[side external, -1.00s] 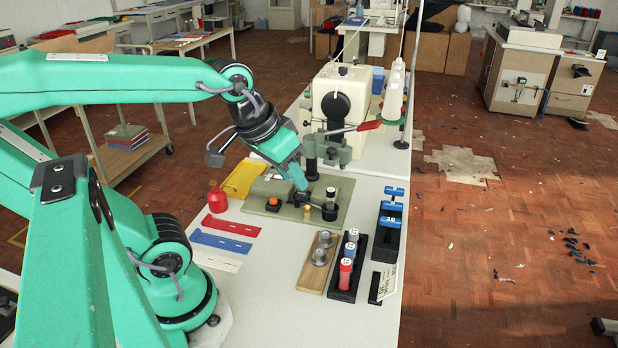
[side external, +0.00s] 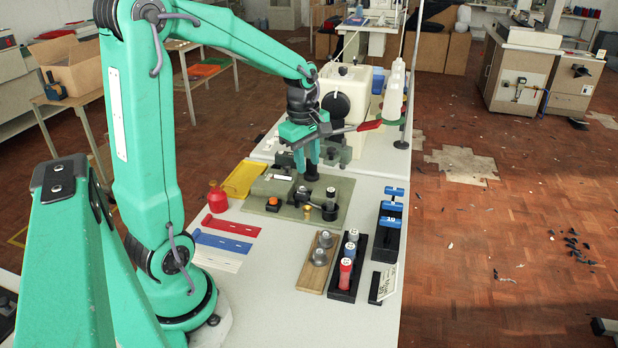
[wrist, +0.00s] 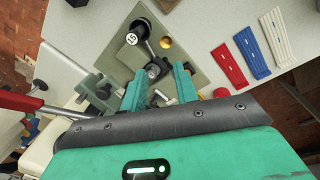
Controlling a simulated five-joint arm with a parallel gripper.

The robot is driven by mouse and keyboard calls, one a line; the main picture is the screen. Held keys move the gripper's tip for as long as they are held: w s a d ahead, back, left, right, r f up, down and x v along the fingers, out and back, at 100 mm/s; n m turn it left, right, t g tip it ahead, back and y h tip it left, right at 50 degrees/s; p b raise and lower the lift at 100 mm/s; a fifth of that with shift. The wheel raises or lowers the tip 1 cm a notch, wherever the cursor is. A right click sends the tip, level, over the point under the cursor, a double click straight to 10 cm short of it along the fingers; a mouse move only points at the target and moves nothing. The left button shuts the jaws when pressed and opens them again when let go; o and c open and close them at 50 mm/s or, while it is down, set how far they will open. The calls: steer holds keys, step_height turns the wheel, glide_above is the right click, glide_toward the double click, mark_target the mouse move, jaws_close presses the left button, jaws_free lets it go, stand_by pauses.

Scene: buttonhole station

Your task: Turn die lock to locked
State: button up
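A green base plate (side external: 262,201) carries an upright die (side external: 330,196) in a dark round holder. Its top, marked 15, shows in the wrist view (wrist: 132,38). A short dark lever with a round knob (side external: 303,191) lies beside the holder, and I take it to be the die lock. The knob is seen from above in the wrist view (wrist: 153,70). I cannot read a locked or unlocked mark. My gripper (side external: 306,166) hangs above the plate, fingers down. In the wrist view my gripper (wrist: 159,78) is open and empty, the knob appearing between its fingertips, apparently below them.
A red-tipped press handle (side external: 370,125) sticks out right, close behind my gripper. A black die rack (side external: 345,292) stands in front.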

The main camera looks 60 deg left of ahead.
mark_target(301, 194)
steer(key=a+f+n, duration=0.2)
steer(key=a+n, duration=0.1)
steer(key=w+a+f+n+g, duration=0.1)
steer(key=a+f+n, duration=0.2)
steer(key=shift+w+f, duration=0.2)
steer(key=shift+f, duration=0.15)
steer(key=shift+f, duration=3.85)
steer(key=shift+c, duration=0.2)
jaws_close()
